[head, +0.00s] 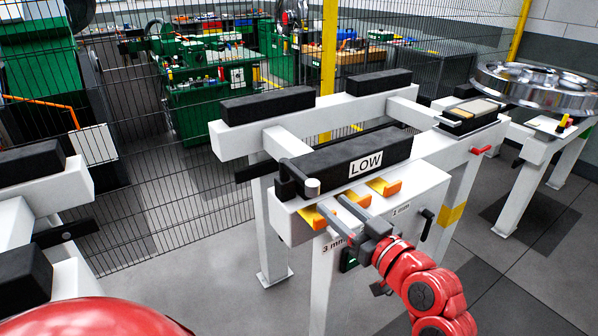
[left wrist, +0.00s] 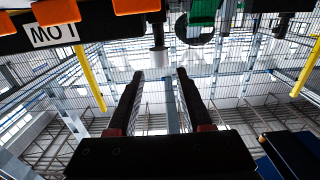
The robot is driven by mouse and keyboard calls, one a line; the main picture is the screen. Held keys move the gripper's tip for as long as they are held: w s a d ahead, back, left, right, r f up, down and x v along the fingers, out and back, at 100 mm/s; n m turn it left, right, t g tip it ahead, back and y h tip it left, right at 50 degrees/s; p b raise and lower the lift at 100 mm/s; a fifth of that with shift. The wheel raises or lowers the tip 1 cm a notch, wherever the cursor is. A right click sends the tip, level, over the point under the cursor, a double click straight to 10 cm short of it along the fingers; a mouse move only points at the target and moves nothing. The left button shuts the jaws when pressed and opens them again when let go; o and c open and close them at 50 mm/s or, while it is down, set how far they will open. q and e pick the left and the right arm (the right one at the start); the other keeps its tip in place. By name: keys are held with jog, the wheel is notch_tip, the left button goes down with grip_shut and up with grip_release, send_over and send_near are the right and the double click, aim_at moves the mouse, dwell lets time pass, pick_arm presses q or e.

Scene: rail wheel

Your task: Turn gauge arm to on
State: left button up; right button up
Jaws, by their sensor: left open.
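The gauge arm appears to be the dark bar (head: 297,175) with a grey cylindrical knob (head: 312,187) at its tip, at the near left end of the black block labelled LOW (head: 366,163). My left gripper (head: 336,209) is open and empty, just below and right of the knob in the head view. In the left wrist view the knob (left wrist: 159,56) shows just beyond and between the fingertips (left wrist: 160,74), apparently not gripped. Whether a finger touches it I cannot tell. No "on" mark is readable. My right gripper is not in view.
Orange tabs (head: 384,187) stick out below the block, close to my gripper, above labels reading 3 mm and 1 mm. A white frame (head: 430,150) carries the block. A metal wheel (head: 535,85) rests at the right. A mesh fence (head: 150,190) stands behind.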

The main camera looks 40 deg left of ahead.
aim_at(301, 176)
pick_arm(q)
jog(key=p+x, duration=0.3)
jog(key=x, duration=0.9)
jog(key=shift+w+a+r, duration=0.15)
jog(key=shift+a, duration=0.25)
jog(key=shift+w+a, duration=0.35)
jog(key=shift+a, duration=0.25)
grip_shut()
